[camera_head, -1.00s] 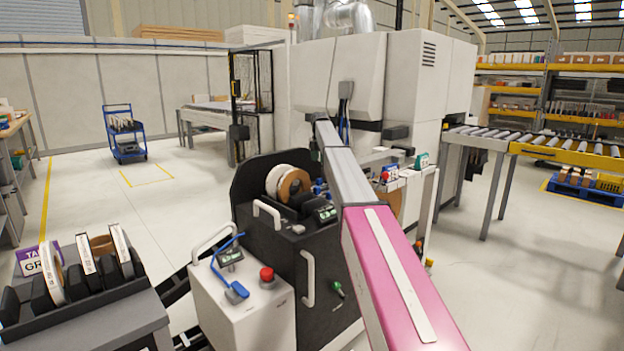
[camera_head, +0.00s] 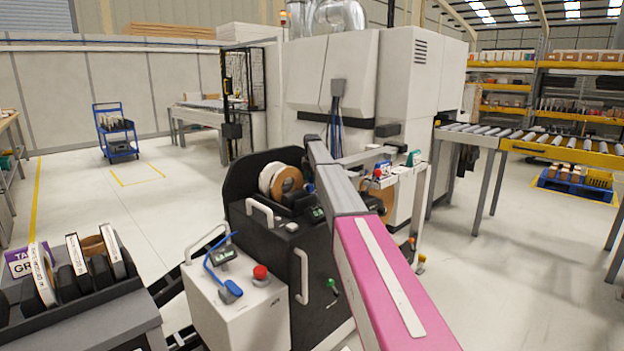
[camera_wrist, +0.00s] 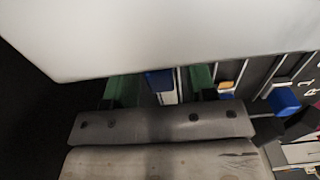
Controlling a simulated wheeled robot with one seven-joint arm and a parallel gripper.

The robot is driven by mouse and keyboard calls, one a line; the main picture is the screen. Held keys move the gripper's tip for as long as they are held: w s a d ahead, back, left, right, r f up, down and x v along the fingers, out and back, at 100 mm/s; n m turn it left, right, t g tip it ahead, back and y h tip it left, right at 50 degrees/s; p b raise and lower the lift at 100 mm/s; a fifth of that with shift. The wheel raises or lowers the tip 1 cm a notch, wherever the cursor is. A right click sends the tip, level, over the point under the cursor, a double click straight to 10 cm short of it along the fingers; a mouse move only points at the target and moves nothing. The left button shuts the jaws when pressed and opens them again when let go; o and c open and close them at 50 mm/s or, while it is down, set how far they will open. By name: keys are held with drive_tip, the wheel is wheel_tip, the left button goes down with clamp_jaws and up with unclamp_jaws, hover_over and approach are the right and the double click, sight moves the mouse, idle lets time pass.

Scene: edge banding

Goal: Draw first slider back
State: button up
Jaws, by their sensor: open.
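A blue block (camera_wrist: 160,79) on a pale strip, which looks like a slider, shows in the wrist view. A second blue block (camera_wrist: 285,100) sits further right, beside dark slots and white lettering. My gripper (camera_wrist: 161,88) is open, with green-tinted fingers on either side of the first blue block; I cannot tell whether they touch it. A large pale surface hides the upper part of the wrist view, including the fingertips. In the head view my pink and grey arm reaches over the black edge-banding unit (camera_head: 262,240), and my gripper is hidden behind it.
A white cabinet with a red button (camera_head: 260,271) stands in front of the black unit. A rack of tape rolls (camera_head: 75,300) is at lower left. The large white machine (camera_head: 425,90) stands behind, with a roller conveyor (camera_head: 540,145) to the right. Open floor lies at left.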

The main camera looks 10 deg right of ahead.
clamp_jaws()
drive_tip(key=shift+s+a, duration=0.75)
drive_tip(key=shift+a, duration=0.2)
drive_tip(key=shift+s+a, duration=0.7)
drive_tip(key=shift+a, duration=0.25)
unclamp_jaws()
drive_tip(key=shift+r, duration=0.1)
wheel_tip(320, 180, up, 11)
drive_tip(key=shift+c, duration=0.3)
